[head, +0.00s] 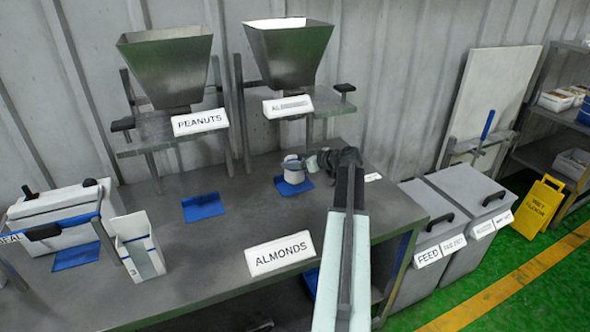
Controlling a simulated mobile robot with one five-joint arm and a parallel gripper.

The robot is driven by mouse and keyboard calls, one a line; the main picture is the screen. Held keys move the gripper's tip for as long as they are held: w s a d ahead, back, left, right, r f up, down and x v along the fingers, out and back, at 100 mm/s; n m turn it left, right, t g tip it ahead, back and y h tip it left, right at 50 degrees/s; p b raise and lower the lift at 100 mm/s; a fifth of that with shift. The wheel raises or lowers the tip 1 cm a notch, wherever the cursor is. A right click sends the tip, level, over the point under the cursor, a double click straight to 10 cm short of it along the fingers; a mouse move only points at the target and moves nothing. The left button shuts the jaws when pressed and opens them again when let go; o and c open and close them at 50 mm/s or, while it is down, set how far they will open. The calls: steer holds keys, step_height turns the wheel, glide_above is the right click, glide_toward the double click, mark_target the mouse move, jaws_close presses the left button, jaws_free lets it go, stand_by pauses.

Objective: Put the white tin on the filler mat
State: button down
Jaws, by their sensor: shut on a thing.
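The white tin (294,176) is a small pale cylinder at the middle of the bench. My gripper (307,163) reaches it from the right, along my arm, and is shut on it near its top. The tin is upright over a blue mat (308,183) below the right hopper; I cannot tell whether its base touches the mat. Another blue mat (203,207) lies bare to the left, below the peanuts hopper. The far finger is hard to make out.
Two metal hoppers (166,67) (288,53) stand at the back of the bench. An almonds sign (281,254) stands at the front. A white carton (138,246) and a lidded box (62,215) are at left. Grey bins (468,200) stand right of the bench.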

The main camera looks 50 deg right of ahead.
steer(key=f+b, duration=0.4)
steer(key=shift+w+d, duration=0.2)
steer(key=shift+d, duration=0.05)
steer(key=shift+r, duration=0.2)
steer(key=shift+f, duration=0.15)
steer(key=shift+c, duration=1.9)
jaws_free()
steer(key=shift+r+p, duration=0.25)
steer(key=shift+p, duration=0.1)
steer(key=p+v, duration=0.4)
steer(key=v, duration=0.8)
steer(key=shift+f, duration=0.2)
steer(key=shift+s+r, duration=0.1)
